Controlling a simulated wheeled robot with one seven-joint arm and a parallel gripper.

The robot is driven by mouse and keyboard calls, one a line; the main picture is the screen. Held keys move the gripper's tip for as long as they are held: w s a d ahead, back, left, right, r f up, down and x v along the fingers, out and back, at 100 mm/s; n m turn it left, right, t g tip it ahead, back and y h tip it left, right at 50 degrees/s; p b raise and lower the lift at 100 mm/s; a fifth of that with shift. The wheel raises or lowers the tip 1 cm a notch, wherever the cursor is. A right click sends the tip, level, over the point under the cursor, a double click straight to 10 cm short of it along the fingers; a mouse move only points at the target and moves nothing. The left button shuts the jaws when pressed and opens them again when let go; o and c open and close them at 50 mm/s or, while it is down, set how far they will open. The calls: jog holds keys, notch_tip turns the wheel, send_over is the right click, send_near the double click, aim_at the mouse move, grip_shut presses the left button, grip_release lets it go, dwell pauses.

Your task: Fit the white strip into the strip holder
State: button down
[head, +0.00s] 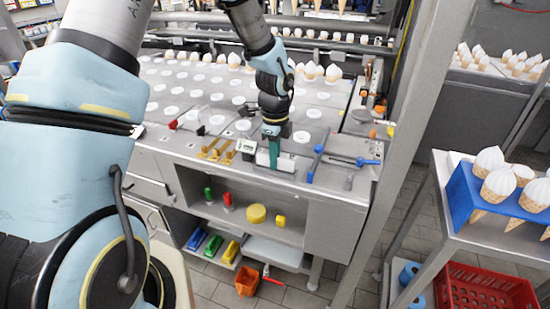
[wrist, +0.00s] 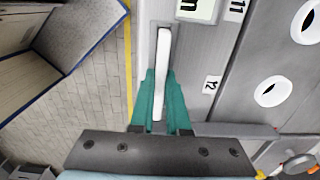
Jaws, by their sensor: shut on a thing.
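The white strip (wrist: 163,52) runs lengthwise between the green fingers of my gripper (wrist: 161,76) in the wrist view and sticks out past their tips. My gripper is shut on it. In the head view my gripper (head: 274,160) points down at the front edge of the steel counter, and the strip shows as a white piece (head: 287,163) beside the green fingers. The strip is over or at the grey front ledge; I cannot tell if it touches it. I cannot make out the strip holder with certainty.
A small display box (head: 246,146) stands just left of my gripper. Brass-coloured pieces (head: 215,150) lie further left. Blue-handled tools (head: 340,158) lie to the right. The counter top (head: 190,85) has rows of white round openings. A shelf below holds a yellow disc (head: 256,214).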

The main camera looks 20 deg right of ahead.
jog(key=shift+f, duration=0.35)
jog(key=c, duration=0.8)
grip_release()
jog(key=shift+r, duration=0.15)
notch_tip(320, 180, up, 10)
jog(key=b, duration=0.3)
jog(key=shift+r, duration=0.25)
jog(key=s+a+n, duration=0.1)
jog(key=a+n, duration=0.7)
jog(key=a, duration=0.2)
jog(key=s+a+f+n+t+b, duration=0.1)
jog(key=a+n, duration=0.8)
jog(key=a, duration=0.1)
jog(key=s+a+n, duration=0.2)
jog(key=a+n, duration=0.6)
jog(key=a, duration=0.2)
jog(key=shift+a+f+n+t, duration=0.1)
jog(key=shift+f+n+t, duration=0.15)
jog(key=shift+n+t, duration=0.05)
